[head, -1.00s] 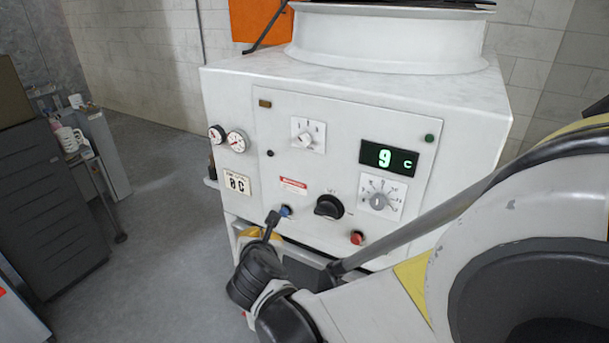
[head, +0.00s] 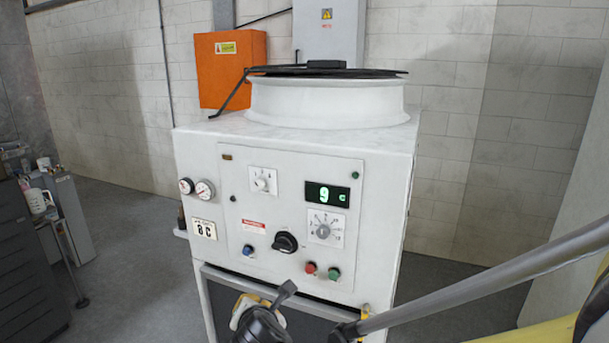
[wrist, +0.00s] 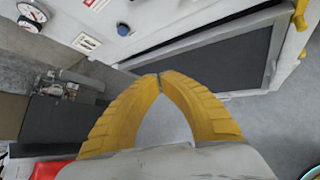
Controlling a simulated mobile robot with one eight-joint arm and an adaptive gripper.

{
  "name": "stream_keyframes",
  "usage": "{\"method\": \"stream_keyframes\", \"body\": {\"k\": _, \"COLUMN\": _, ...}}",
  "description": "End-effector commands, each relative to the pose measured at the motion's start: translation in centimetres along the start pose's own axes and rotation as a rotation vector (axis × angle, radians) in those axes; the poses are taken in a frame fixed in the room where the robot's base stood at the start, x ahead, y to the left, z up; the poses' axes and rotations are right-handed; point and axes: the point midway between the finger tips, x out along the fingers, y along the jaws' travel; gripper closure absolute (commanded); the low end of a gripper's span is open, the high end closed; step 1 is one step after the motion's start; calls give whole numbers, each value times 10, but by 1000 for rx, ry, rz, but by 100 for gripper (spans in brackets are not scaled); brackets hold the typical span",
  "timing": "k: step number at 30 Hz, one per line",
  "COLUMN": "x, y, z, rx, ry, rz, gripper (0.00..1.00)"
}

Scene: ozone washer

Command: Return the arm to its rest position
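My gripper's two yellow fingers meet at their tips in the wrist view (wrist: 158,77), with nothing visible between them. In the head view my wrist is at the bottom centre, below the washer's control panel, and a dark link mostly hides the fingers. The white ozone washer (head: 190,150) stands ahead with its panel facing me. The panel carries a display (head: 328,194) reading 9 C, a black knob (head: 285,243), a blue button (head: 248,250), a red button (head: 310,268) and a green button (head: 334,273). My gripper is apart from these buttons.
Two gauges (head: 205,189) sit at the panel's left. An orange box (head: 231,70) is behind the washer. A dark cabinet (head: 28,260) stands at far left, with a pale cabinet (head: 72,225) beyond it. Open floor (head: 130,240) lies between them and the washer.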

Motion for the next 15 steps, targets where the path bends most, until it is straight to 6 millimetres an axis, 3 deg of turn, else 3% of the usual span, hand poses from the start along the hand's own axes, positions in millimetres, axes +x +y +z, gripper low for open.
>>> {"method": "stream_keyframes", "body": {"k": 8, "x": -40, "y": -76, "z": 53, "rx": 573, "ry": 3, "rz": -132, "gripper": 100}}
{"method": "stream_keyframes", "body": {"k": 11, "x": -67, "y": -116, "z": 72, "rx": 892, "ry": -17, "rz": -200, "gripper": 100}}
{"method": "stream_keyframes", "body": {"k": 15, "x": -120, "y": -181, "z": 85, "rx": 1468, "ry": -84, "rz": -307, "gripper": 100}}
